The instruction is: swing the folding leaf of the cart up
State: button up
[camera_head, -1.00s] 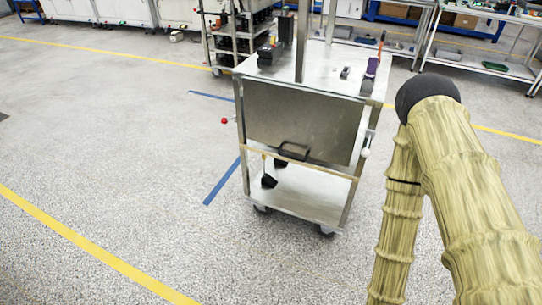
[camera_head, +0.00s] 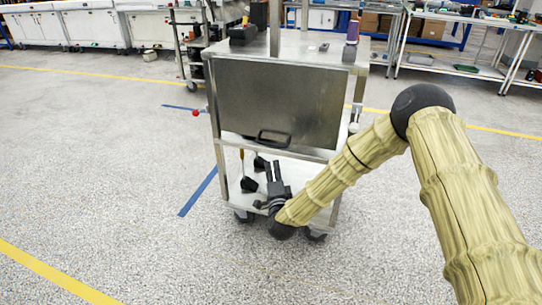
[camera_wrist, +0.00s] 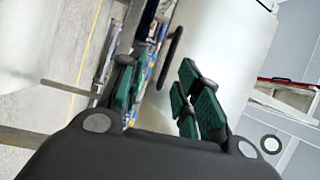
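The cart's folding leaf (camera_head: 270,100) is a grey metal panel hanging down on the near side of the cart (camera_head: 300,48). A black handle (camera_head: 273,138) sits at the leaf's lower edge. My gripper (camera_head: 274,170) is in front of the cart's lower part, just below the handle in the picture, fingers pointing up. In the wrist view the green-padded fingers (camera_wrist: 158,78) are apart with nothing between them. The leaf (camera_wrist: 215,50) and its dark handle (camera_wrist: 172,57) show beyond the fingertips, and no contact is visible.
A red knob (camera_head: 195,113) sticks out at the cart's left and a white knob (camera_head: 353,128) is at its right. Dark items (camera_head: 249,184) stand on the lower shelf. A purple-topped item (camera_head: 352,32) stands on top. Open floor lies left of the cart.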

aim_at(271, 144)
jog(key=shift+m+t+h, duration=0.3)
jog(key=shift+m+t, duration=0.2)
jog(key=x, duration=0.4)
jog(key=b+x, duration=0.1)
jog(key=x, duration=0.3)
jog(key=r+x, duration=0.1)
jog(key=x, duration=0.3)
jog(key=shift+w+d+r, duration=0.1)
grip_shut()
